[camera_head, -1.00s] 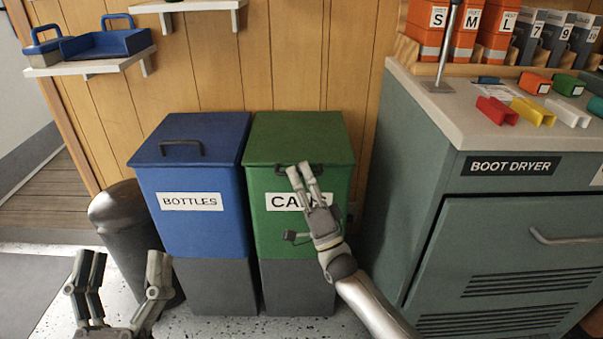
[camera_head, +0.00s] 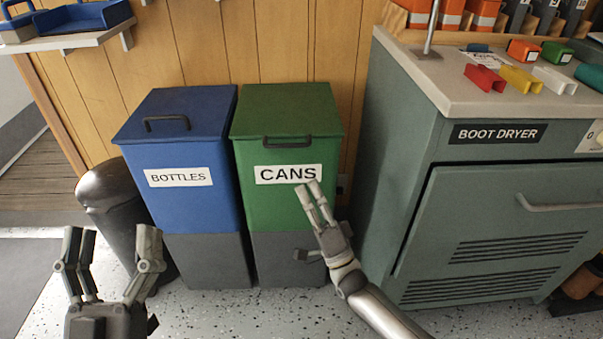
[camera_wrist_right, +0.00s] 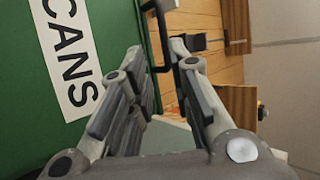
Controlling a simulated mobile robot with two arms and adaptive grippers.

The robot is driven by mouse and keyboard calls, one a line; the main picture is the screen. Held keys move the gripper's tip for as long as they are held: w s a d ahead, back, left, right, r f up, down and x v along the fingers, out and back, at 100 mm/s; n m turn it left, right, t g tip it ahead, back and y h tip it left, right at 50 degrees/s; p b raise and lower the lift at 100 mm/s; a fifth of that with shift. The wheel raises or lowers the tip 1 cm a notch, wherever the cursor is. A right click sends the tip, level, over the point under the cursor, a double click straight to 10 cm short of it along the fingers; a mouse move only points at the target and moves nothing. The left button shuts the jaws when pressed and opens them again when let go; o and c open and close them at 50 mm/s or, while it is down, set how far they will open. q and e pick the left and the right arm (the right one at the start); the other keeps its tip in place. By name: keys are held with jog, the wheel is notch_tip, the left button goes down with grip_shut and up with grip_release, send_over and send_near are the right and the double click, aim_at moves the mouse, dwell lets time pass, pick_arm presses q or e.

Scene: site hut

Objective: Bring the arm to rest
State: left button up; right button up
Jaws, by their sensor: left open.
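My right gripper (camera_head: 308,192) is in front of the green CANS bin (camera_head: 290,205), its fingers pointing up just below the white label. It also shows in the right wrist view (camera_wrist_right: 160,62), with its fingers apart and nothing between them. The bin's lid (camera_head: 285,112) is shut, and its dark handle (camera_head: 287,143) is above and clear of the fingertips. My left gripper (camera_head: 110,245) is at the lower left, fingers up, open and empty, in front of a dark rounded metal bin (camera_head: 110,195).
The blue BOTTLES bin (camera_head: 185,200), lid shut, stands left of the green one. The boot dryer cabinet (camera_head: 480,190) stands to the right, with coloured clips (camera_head: 518,78) on top. A shelf (camera_head: 95,36) is at upper left. Speckled floor (camera_head: 240,315) is open in front.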

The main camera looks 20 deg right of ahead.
jog(key=shift+s+d+f, duration=0.1)
jog(key=shift+s+f, duration=0.3)
